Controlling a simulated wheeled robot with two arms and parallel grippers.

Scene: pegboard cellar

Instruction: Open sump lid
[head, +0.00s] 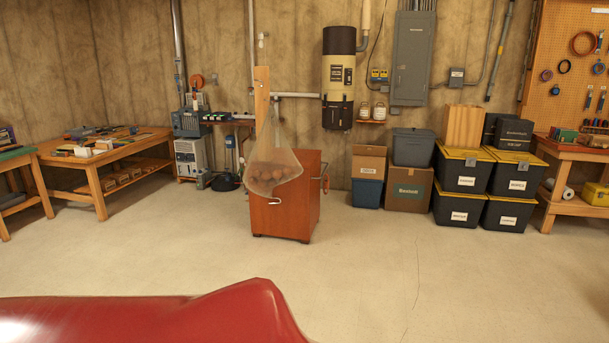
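I cannot make out a sump lid for certain. A low dark round thing (229,184) sits on the floor by the back wall, left of the wooden cabinet; it is small and partly hidden, and I cannot tell whether it is the lid. A grey upright piece (230,148) stands at it. Neither of my grippers is in view.
A reddish-brown cabinet (281,219) with a hanging net bag (273,167) stands mid-floor. A workbench (106,160) is at left. Stacked black-and-yellow totes (459,209) and cardboard boxes (408,191) line the back wall. A glossy red surface fills the lower left. The floor at centre right is clear.

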